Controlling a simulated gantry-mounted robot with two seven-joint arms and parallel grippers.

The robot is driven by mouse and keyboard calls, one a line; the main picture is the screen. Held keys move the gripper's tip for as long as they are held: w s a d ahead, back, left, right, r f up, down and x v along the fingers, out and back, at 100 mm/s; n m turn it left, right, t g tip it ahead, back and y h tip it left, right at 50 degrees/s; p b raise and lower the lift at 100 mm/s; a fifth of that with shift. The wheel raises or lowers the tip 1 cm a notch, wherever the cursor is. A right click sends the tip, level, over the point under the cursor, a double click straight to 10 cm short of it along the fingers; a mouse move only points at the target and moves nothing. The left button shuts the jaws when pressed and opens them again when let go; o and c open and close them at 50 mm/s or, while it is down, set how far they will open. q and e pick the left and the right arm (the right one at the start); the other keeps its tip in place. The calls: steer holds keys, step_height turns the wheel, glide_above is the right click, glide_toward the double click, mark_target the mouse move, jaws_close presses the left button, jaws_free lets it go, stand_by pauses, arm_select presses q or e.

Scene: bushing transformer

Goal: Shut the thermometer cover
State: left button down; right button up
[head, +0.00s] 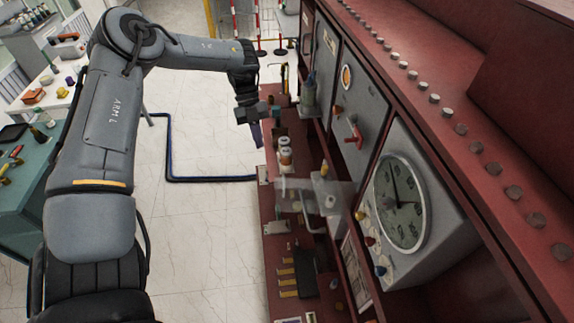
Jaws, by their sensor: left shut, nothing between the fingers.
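A large round dial (401,203) with a pale rim and dark hands sits on a grey box on the right, under the red cabinet's upper edge. A see-through panel (300,184) sticks out left of the dial, over the red shelf; I cannot tell for sure that it is the thermometer cover, though it seems to stand open. My left gripper (257,132) is shut and empty, pointing down at the shelf's far left edge. It is apart from the panel and the dial, farther back. My right gripper is out of view.
The red shelf (268,243) holds small bottles (285,158), yellow-handled tools and other small items. Grey cabinet doors (356,100) with knobs line the back right. A blue hose (168,150) lies on the pale floor, which is mostly clear. A teal bench (22,215) stands at left.

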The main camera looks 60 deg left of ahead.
arm_select(q)
steer(key=w+d+r+m+y+b, duration=0.1)
steer(key=w+r+m+y+b, duration=0.15)
steer(key=w+r, duration=0.35)
steer(key=s+d+r+p+x, duration=0.1)
steer(key=d+p+x, duration=0.1)
steer(key=x, duration=1.1)
steer(key=shift+d+n+g+p, duration=0.35)
steer(key=shift+g+p, duration=0.05)
steer(key=shift+p, duration=0.1)
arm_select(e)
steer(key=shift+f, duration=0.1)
arm_select(q)
steer(key=shift+s+y, duration=0.1)
steer(key=shift+y, duration=0.15)
steer(key=shift+s, duration=0.1)
